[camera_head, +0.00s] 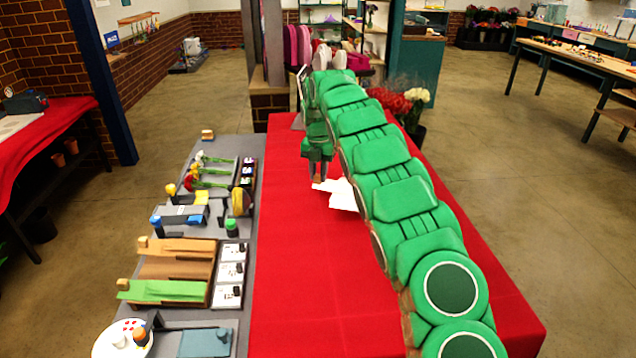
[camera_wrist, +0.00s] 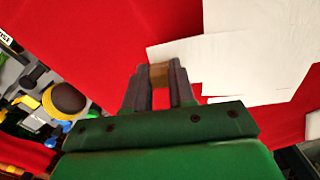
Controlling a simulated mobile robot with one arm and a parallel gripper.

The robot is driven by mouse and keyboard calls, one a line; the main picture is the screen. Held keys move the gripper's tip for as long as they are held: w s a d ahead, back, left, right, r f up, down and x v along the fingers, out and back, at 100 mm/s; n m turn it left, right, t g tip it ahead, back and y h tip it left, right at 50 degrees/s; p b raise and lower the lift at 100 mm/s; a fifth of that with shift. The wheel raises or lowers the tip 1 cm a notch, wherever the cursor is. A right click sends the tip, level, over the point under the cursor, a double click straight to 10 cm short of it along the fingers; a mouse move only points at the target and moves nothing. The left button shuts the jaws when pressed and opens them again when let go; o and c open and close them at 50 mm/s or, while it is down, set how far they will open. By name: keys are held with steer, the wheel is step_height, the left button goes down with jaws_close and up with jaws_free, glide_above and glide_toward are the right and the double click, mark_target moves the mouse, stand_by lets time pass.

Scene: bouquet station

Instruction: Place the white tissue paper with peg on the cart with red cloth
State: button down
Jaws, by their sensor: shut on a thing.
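My gripper (camera_head: 319,183) reaches down over the red cloth (camera_head: 300,290) that covers the long surface in front of me. In the wrist view its two fingers (camera_wrist: 160,78) are shut on a small tan wooden peg (camera_wrist: 159,72). White tissue paper (camera_wrist: 255,55) in overlapping flat sheets begins right beside the peg and spreads to the right. The paper also shows in the head view (camera_head: 343,195), low over the red cloth and partly hidden by my green arm. I cannot tell whether it touches the cloth.
A grey workbench (camera_head: 258,215) along the cloth's left side holds flowers, wooden trays, white cards and a round plate (camera_head: 106,343). Red and white flowers (camera_head: 395,100) stand behind my arm. Another red-covered table (camera_head: 62,118) is at far left. The cloth's near part is clear.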

mark_target(318, 182)
steer(key=shift+w+f, duration=0.2)
steer(key=shift+f, duration=0.1)
steer(key=shift+w+f, duration=0.2)
steer(key=shift+f, duration=1.7)
steer(key=c, duration=0.9)
jaws_free()
steer(key=shift+c, duration=0.2)
step_height(318, 182, up, 12)
